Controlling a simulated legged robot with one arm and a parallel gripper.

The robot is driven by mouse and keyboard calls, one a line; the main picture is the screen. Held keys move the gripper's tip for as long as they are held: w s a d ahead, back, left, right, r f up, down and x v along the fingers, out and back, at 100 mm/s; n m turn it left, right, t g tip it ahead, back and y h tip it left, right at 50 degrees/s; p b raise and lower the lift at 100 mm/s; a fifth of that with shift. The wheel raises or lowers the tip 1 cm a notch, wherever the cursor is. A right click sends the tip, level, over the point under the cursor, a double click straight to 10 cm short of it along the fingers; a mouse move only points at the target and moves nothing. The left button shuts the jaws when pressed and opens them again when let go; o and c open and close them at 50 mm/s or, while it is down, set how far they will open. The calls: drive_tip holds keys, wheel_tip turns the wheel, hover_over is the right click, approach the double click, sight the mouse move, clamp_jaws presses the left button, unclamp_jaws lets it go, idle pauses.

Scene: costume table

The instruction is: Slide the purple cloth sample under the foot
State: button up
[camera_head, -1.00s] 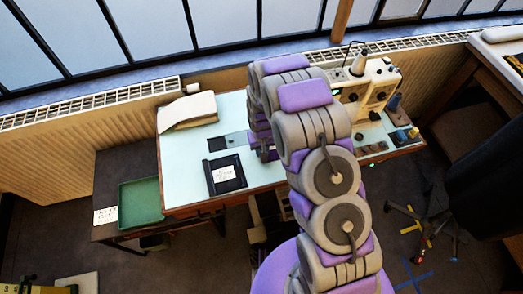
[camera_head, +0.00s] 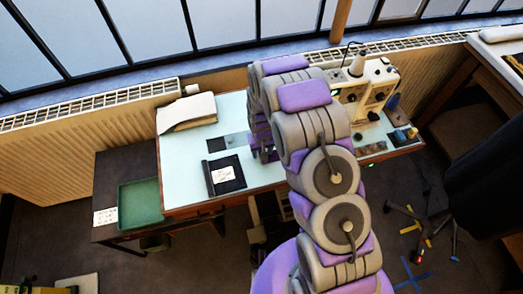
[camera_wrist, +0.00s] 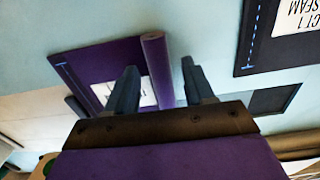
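The purple cloth sample (camera_wrist: 98,62) lies on the pale table in the wrist view. It has a white label, partly covered by a finger, and a raised purple roll or bar (camera_wrist: 157,68) along one side. My gripper (camera_wrist: 160,84) is open, with its two dark fingers on either side of this bar and a gap visible on the right. I cannot tell whether the left finger touches it. The sewing machine (camera_head: 378,88) stands at the table's right end in the head view. Its foot is hidden behind my arm, which also hides most of the gripper and the purple sample.
A black sample with a white label (camera_head: 226,174) lies on the table (camera_head: 183,160), also in the wrist view (camera_wrist: 262,40). A pale cloth stack (camera_head: 187,112) is at back left. A green tray (camera_head: 140,202) sits on a lower side table. Small items (camera_head: 402,135) lie near the machine.

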wheel_tip(320, 180, up, 17)
drive_tip(key=p, duration=0.3)
drive_tip(key=s+d+r, duration=0.4)
drive_tip(key=s+r, duration=0.1)
drive_tip(key=r, duration=0.3)
drive_tip(key=s+d+r+m, duration=0.1)
drive_tip(key=s+d+r, duration=0.2)
drive_tip(key=s, duration=0.7)
drive_tip(key=s+d+r+m+g, duration=0.1)
drive_tip(key=s+d+r, duration=0.3)
drive_tip(key=s, duration=0.6)
drive_tip(key=s+d+r+m, duration=0.1)
drive_tip(key=s+d+r, duration=0.2)
drive_tip(key=s+r, duration=0.3)
drive_tip(key=s, duration=0.3)
drive_tip(key=shift+s+d+r+g, duration=0.15)
drive_tip(key=shift+s+d+g, duration=0.1)
drive_tip(key=shift+s+g, duration=0.15)
drive_tip(key=shift+c, duration=0.3)
